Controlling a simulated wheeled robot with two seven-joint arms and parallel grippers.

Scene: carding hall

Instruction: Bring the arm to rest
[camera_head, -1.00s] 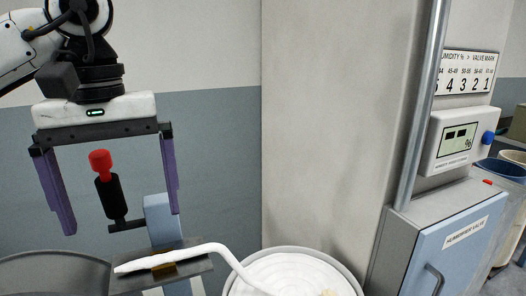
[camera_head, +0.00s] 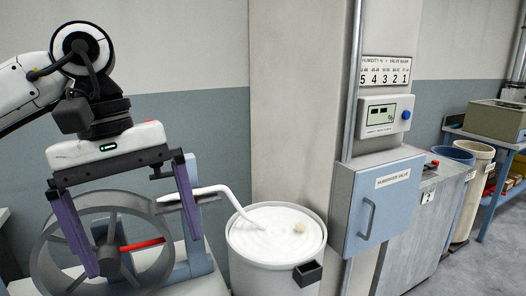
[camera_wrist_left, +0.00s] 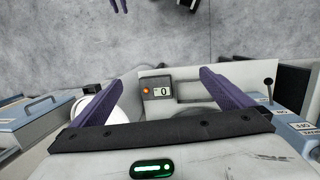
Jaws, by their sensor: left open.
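My left gripper (camera_head: 141,255) is open and empty, with its two purple fingers pointing down in front of a grey spoked wheel (camera_head: 52,245). A red bar (camera_head: 145,245) shows between the fingers; I cannot tell its exact distance from them. In the left wrist view the gripper (camera_wrist_left: 160,80) is spread with nothing between its fingers. Beyond them is a panel with an orange button and a display (camera_wrist_left: 160,91) reading 0.
A bent white pipe (camera_head: 232,196) ends over a round can (camera_head: 262,262) with white contents, right of the gripper. Further right are a blue humidifier valve cabinet (camera_head: 378,205), a humidity display (camera_head: 384,116) and bins (camera_head: 470,165). Grey floor is open at the lower right.

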